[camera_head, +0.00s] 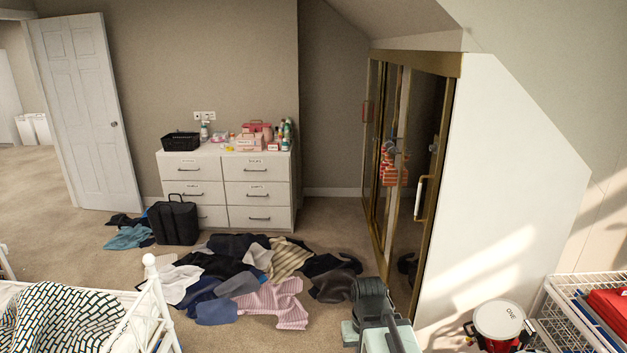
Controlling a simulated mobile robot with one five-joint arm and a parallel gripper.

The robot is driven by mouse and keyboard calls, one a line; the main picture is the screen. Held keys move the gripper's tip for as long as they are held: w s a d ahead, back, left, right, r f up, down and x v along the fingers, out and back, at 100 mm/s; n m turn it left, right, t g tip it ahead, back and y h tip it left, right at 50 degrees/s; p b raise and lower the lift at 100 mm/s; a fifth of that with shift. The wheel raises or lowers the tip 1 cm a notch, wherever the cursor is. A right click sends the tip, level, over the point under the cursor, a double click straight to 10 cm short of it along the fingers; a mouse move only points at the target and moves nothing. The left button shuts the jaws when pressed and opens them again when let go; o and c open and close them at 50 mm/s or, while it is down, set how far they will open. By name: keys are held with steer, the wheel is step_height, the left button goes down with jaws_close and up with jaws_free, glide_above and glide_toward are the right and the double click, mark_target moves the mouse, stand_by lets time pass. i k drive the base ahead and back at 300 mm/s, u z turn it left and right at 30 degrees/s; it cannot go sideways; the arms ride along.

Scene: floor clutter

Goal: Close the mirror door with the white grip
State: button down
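The mirror door with the white grip (432,150) is the near panel of a gold-framed wardrobe on the right, beside a white side wall. Its white upright grip (420,196) is on the panel's lower middle. The glass is dark with reflections, and I cannot tell from this angle how far the door stands open. A farther wardrobe panel has a reddish-brown grip (367,112). My dark arm with its pale base shows at the bottom, in front of the wardrobe and apart from the door. My gripper's fingers are not visible.
Clothes (240,275) cover the middle floor, left of my arm. A white bed frame (152,285) is at lower left. Carpet is clear between dresser (225,185) and wardrobe.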

mark_target(430, 97)
steer(key=u, duration=0.25)
steer(key=i, duration=2.1)
steer(key=u, duration=0.2)
steer(key=i, duration=1.25)
